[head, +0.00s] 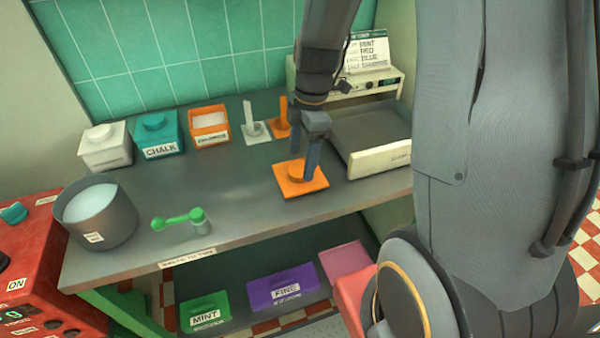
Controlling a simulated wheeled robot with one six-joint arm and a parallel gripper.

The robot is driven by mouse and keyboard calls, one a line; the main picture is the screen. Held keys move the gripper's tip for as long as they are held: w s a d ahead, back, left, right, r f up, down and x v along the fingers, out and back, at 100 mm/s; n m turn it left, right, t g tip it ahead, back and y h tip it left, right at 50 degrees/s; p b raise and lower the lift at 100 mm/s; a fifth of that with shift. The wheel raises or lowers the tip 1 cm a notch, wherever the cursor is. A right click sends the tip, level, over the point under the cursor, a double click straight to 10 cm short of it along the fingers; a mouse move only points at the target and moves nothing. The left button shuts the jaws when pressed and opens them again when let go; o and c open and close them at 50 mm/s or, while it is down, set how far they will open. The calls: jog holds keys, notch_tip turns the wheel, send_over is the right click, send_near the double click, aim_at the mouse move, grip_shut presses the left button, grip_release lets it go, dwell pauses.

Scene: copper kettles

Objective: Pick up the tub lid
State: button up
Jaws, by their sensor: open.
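An orange square lid (285,185) with a round raised knob lies flat on the grey worktop (240,205), right of its middle. My gripper (303,168) points down over the lid, with its open fingers at the knob. I cannot tell whether the fingers touch the knob. An orange tub (211,120) at the back of the worktop stands without a lid, and pale contents show inside it.
A teal CHALK tub (160,138) and a white tub (106,152) stand back left, lidded. A grey pot (112,220) and green scoop (180,218) sit in front. White (255,132) and orange upright holders stand behind; a scale (372,140) stands right.

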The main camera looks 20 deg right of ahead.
aim_at(300, 173)
jog(key=shift+a+f, duration=0.15)
jog(key=shift+f, duration=1.1)
jog(key=c, duration=1.2)
jog(key=shift+o, duration=0.2)
jog(key=shift+r, duration=0.1)
